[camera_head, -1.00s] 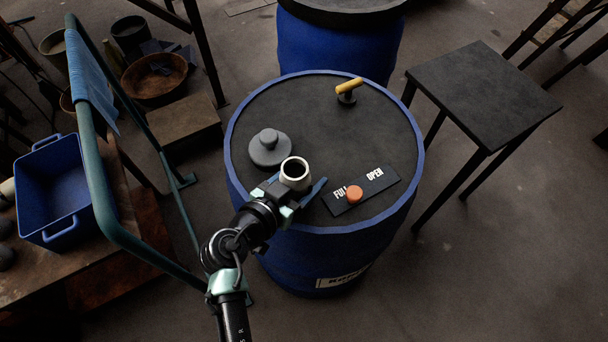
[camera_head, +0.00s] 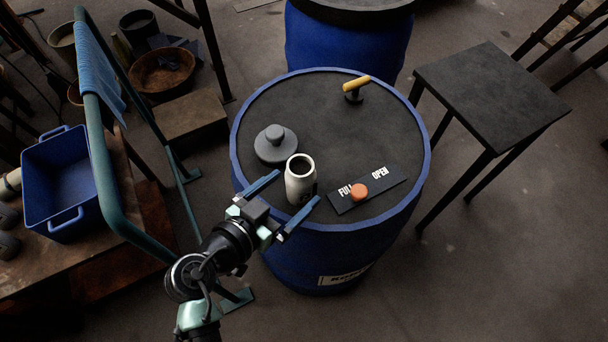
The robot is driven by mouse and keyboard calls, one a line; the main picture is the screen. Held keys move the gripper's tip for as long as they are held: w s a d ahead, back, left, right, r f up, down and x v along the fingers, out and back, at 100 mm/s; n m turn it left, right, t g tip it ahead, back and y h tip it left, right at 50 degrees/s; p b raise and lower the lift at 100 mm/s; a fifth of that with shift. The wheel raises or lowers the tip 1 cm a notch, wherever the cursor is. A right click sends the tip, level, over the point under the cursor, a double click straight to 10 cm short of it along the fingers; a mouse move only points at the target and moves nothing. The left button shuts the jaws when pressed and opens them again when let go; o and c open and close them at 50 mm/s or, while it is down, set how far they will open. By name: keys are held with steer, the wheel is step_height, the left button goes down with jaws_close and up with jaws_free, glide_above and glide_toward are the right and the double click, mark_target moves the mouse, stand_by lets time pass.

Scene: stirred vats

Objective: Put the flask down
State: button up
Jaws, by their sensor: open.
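The flask (camera_head: 300,182) is a small off-white cylinder with a dark open mouth and a dark mark low on its side. It stands upright on the dark top of the blue vat (camera_head: 388,120), near the front rim. My gripper (camera_head: 290,192) is open, its two blue fingers spread on either side of the flask. The fingers look apart from the flask, and the palm is drawn back toward the front left.
A grey knobbed lid (camera_head: 275,145) lies just behind the flask. To the right is a black FULL/OPEN plate (camera_head: 392,183) with an orange knob (camera_head: 359,191). A yellow-handled valve (camera_head: 355,87) stands at the back. A green rail (camera_head: 104,160) runs left of my arm.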

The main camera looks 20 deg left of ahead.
mark_target(291, 191)
steer(key=v, duration=0.5)
stand_by(0.4)
